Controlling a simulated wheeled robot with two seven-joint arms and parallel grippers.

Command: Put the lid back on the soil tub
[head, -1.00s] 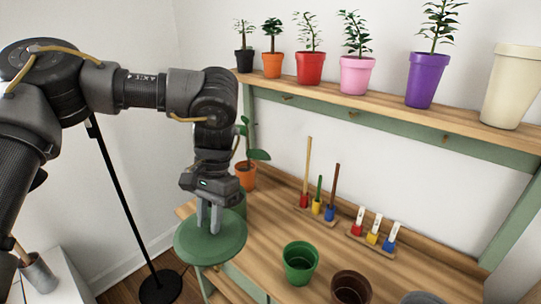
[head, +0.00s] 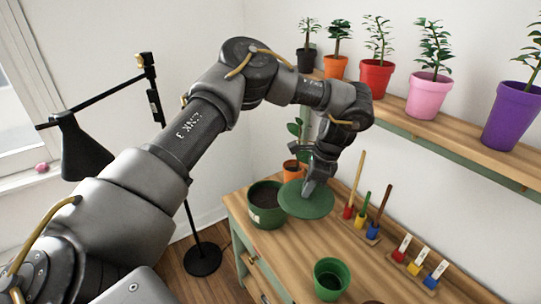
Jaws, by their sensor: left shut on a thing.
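The green round lid (head: 306,204) is in the grip of my left gripper (head: 308,192), which is shut on it from above. The soil tub (head: 266,216) is a dark green pot with a pale label, open at the top with dark soil inside. It stands at the left end of the wooden bench. The lid is just right of the tub in the picture and overlaps its right rim from this angle; I cannot tell whether they touch. My right gripper is not in view.
A small green pot (head: 331,279) stands at the bench front. An orange potted plant (head: 293,171) is behind the lid. Tools with coloured handles (head: 367,222) and labelled markers (head: 420,263) stand to the right. Potted plants line the shelf (head: 405,108). A black lamp (head: 202,258) stands left.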

